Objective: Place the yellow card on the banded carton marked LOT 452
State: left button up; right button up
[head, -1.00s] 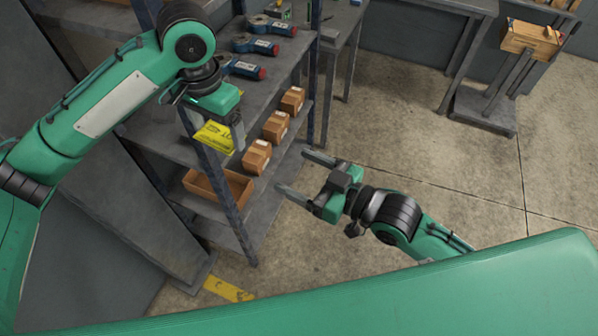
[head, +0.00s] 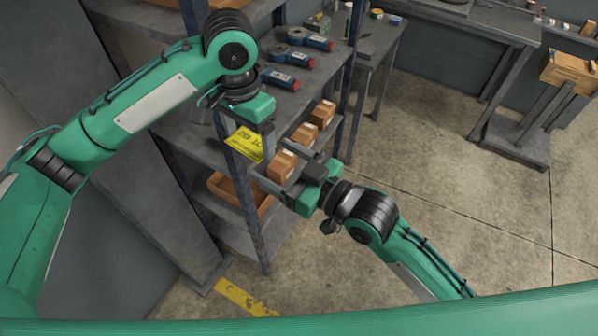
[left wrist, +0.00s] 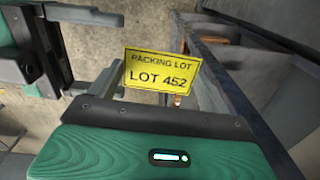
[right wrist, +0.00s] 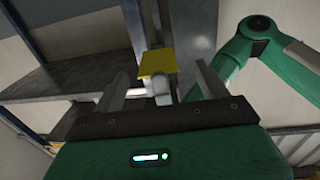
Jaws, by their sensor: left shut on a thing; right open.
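My left gripper (head: 262,138) is shut on the yellow card (head: 243,144), held at the front of the shelf rack. In the left wrist view the card (left wrist: 162,73) reads PACKING LOT, LOT 452. Three small brown cartons stand in a row on a shelf: a near one (head: 282,166), a middle one (head: 304,137) and a far one (head: 323,113). Their marks and any band are too small to tell. My right gripper (head: 283,160) is open; its fingers overlap the near carton in the head view. The right wrist view shows the card (right wrist: 157,64) beyond its empty fingers.
An open brown bin (head: 223,188) sits on the shelf left of the cartons. Rack posts (head: 243,195) stand near both grippers. Several blue tools (head: 281,80) lie on the shelf above. A wooden box (head: 570,72) on a stand is far right.

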jog(key=shift+x, duration=1.05)
jog(key=c, duration=1)
pick_arm(q)
jog(key=o, duration=0.9)
